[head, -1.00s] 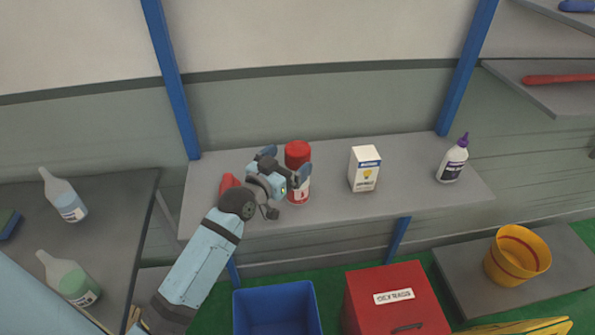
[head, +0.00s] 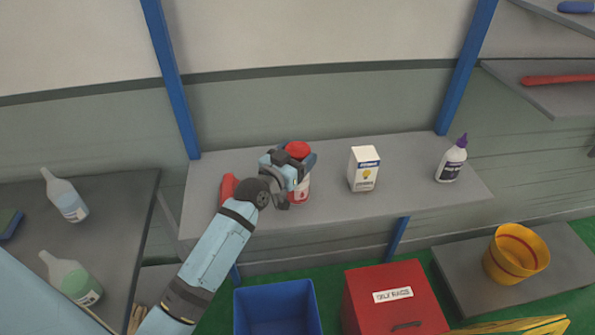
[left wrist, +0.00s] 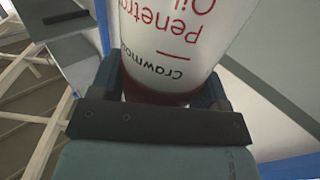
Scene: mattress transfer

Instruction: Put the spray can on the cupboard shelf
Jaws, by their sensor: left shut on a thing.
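The spray can (head: 302,189), white with a red cap, stands upright on the grey shelf (head: 400,205) towards its left half. In the left wrist view the white can (left wrist: 175,45) with red and dark lettering fills the space between the fingers. My left gripper (head: 297,164) is shut on the can, with its fingers around the can's sides. The gripper and wrist hide part of the can in the head view. My right gripper does not show.
A red object (head: 228,187) lies just left of my wrist. A white box (head: 364,169) and a purple-capped bottle (head: 452,161) stand right of the can. Below are a blue bin (head: 277,312), a red box (head: 395,300) and a yellow bucket (head: 515,254). Two bottles (head: 66,195) stand on the left surface.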

